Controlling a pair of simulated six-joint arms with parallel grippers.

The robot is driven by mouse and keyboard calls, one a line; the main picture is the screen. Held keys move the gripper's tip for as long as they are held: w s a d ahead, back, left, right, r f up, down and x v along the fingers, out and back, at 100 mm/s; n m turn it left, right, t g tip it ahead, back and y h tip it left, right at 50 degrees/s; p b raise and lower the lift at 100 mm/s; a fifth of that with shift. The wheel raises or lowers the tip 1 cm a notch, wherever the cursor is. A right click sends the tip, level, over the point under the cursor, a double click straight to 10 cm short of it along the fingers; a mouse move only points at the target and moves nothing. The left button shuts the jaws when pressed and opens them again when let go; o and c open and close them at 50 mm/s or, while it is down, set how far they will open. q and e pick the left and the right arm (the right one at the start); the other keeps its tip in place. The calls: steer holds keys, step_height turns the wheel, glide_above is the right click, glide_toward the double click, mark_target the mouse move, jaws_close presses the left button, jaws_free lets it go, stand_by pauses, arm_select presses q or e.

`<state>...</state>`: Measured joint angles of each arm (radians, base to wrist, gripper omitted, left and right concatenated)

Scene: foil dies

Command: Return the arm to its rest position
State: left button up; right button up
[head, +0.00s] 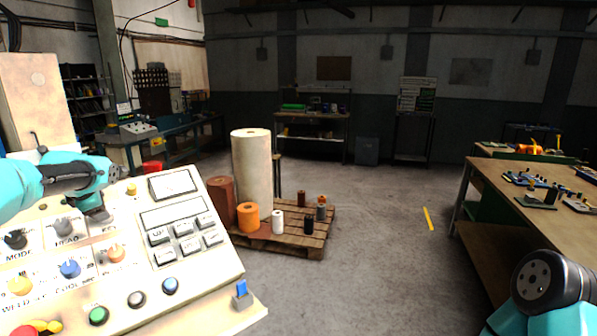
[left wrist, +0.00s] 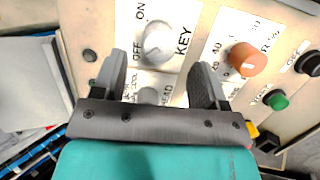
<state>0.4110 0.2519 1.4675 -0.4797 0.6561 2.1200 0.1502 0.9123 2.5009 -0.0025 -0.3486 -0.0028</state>
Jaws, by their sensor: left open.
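My left arm comes in from the left edge in the head view. Its gripper (head: 97,208) hangs over the upper part of a sloped cream control panel (head: 190,275). In the left wrist view the gripper (left wrist: 160,75) is open, with its two dark fingers apart and nothing held. A grey knob (left wrist: 157,42) marked KEY, with OFF and ON labels, lies just beyond the fingertips. Another grey knob (left wrist: 149,95), by the HEAD label, shows between the fingers, partly hidden by the gripper body. My right arm shows only at the lower right, and its gripper is out of view.
The panel carries an orange knob (left wrist: 245,57), a blue knob (head: 69,269), a green button (head: 98,316) and several grey keys. A pallet (head: 305,238) with rolls and spools stands beyond. A wooden bench (head: 540,215) is at right. Floor between them is mostly clear.

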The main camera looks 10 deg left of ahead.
arm_select(q)
steer(key=x, duration=0.5)
steer(key=shift+w+f, duration=0.1)
steer(key=shift+f, duration=0.1)
steer(key=shift+m+g, duration=0.4)
steer(key=shift+m, duration=1.8)
steer(key=shift+m+g+h, duration=0.3)
steer(key=shift+m+g, duration=0.2)
steer(key=shift+m, duration=1.7)
steer(key=shift+d, duration=0.1)
